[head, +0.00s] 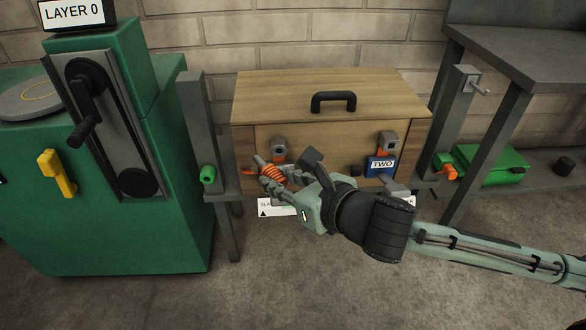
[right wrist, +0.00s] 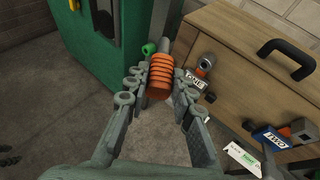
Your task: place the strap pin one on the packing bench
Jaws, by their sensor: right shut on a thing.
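My right gripper (head: 272,180) is shut on an orange ribbed pin (head: 273,173), which I take to be strap pin one, in front of the left side of the wooden box. In the right wrist view the pin (right wrist: 160,76) sits between the fingers of the gripper (right wrist: 160,88), its grey end pointing away. A dark tag reading ONE (right wrist: 195,79) is by the box's left clasp (right wrist: 206,63). A dark grey table (head: 535,62) at the upper right may be the packing bench; its top is only partly in view. My left gripper is not in view.
The wooden box (head: 340,95) has a black handle and a blue TWO tag (head: 380,165) at its right clasp. A green machine (head: 100,215) stands left. A green case (head: 490,163) is under the grey table.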

